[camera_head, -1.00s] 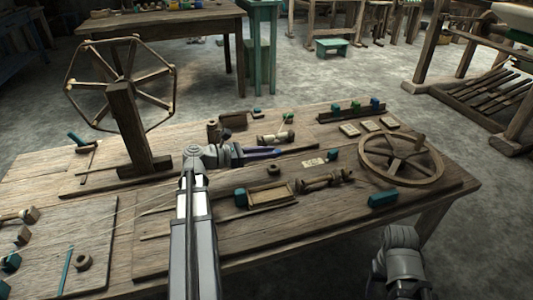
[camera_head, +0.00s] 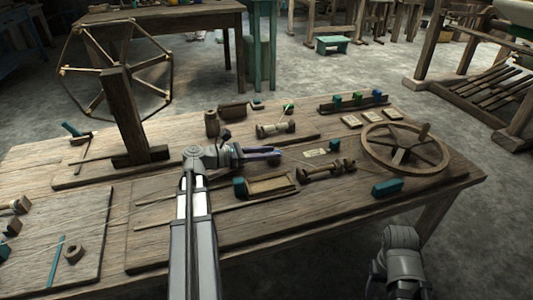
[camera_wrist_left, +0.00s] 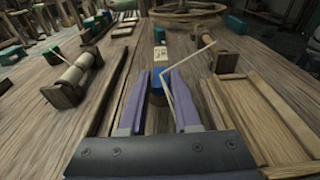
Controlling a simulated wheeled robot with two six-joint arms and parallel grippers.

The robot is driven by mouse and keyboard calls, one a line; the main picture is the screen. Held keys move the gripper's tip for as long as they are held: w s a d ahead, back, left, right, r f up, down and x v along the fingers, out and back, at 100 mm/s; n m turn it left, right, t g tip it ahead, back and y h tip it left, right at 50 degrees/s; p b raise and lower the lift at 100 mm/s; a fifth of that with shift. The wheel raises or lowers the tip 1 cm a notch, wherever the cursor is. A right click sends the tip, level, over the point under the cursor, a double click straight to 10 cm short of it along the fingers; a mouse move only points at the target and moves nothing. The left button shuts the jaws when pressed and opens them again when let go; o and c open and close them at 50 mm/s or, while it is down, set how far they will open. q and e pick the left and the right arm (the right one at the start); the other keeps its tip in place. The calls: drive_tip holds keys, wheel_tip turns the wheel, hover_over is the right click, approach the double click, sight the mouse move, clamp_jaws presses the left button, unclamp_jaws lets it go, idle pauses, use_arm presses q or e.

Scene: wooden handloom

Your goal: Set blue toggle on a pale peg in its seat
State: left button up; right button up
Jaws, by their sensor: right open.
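My left gripper (camera_head: 268,153) is low over the bench, its purple fingers pointing right. In the left wrist view the fingers (camera_wrist_left: 160,78) stand either side of a small blue toggle (camera_wrist_left: 157,88). A pale thin peg (camera_wrist_left: 196,52) shows at the toggle and right finger, with a bent outline. A dark wooden block lies under the toggle. Whether the fingers press on the toggle, and how it meets its seat, I cannot tell. My right gripper (camera_head: 398,265) is at the bench's front right, away from the toggle; its fingers are hard to make out.
A wooden spool frame (camera_head: 276,128) lies behind my left gripper, and a shallow wooden tray (camera_head: 270,187) in front. A spoked wheel (camera_head: 440,160), a teal block (camera_head: 387,187) and a rack with coloured blocks (camera_head: 350,106) are to the right. A tall wooden reel stands left.

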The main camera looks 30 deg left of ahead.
use_arm(q)
drive_tip(key=o, duration=0.4)
drive_tip(key=shift+p+v, duration=0.55)
drive_tip(key=shift+v, duration=3.4)
